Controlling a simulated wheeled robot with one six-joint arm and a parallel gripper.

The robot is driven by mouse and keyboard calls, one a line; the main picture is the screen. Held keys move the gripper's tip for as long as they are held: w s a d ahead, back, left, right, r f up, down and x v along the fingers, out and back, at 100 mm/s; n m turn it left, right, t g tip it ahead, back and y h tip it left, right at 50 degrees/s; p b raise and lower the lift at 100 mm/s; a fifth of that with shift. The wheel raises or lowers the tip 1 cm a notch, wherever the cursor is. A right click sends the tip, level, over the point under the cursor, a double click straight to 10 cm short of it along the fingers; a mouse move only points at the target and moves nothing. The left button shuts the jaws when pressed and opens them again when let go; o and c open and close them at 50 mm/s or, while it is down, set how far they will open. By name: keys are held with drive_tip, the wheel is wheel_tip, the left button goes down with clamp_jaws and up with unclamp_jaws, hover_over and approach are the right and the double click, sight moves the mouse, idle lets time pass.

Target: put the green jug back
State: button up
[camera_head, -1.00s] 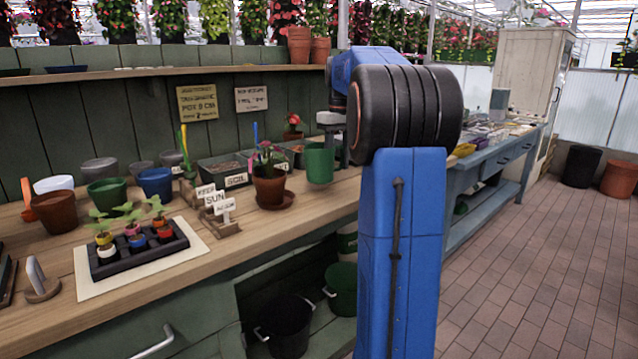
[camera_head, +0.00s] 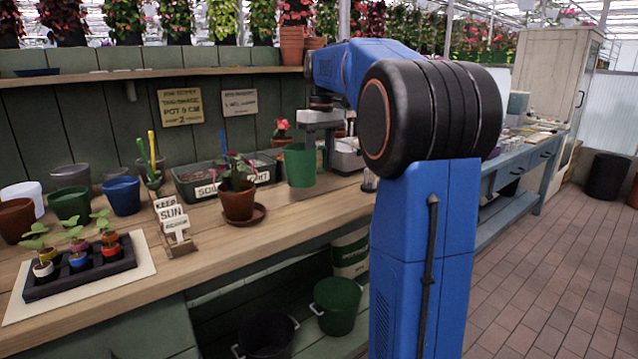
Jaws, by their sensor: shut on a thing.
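The green jug (camera_head: 299,165) is upright at the back of the bench, right of the long planter. My gripper (camera_head: 318,150) is shut on it at its right side. The fingers point down and partly merge with the jug's edge, so the exact grip is hard to see. I cannot tell whether the jug's base touches the bench or hangs just above it. My blue arm hides the bench to the right.
A potted plant (camera_head: 237,200) on a saucer and a "keep sun" sign (camera_head: 172,218) stand left of the jug. A long planter (camera_head: 215,178) is behind. A seedling tray (camera_head: 80,269), a green pot (camera_head: 70,205) and a blue pot (camera_head: 122,195) are farther left.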

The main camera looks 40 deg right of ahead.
drive_tip(key=shift+f, duration=2.55)
drive_tip(key=shift+f, duration=0.1)
drive_tip(key=o, duration=1.4)
drive_tip(key=shift+o, duration=0.2)
wheel_tip(320, 180, up, 12)
drive_tip(key=shift+d+r, duration=0.1)
drive_tip(key=shift+d, duration=0.05)
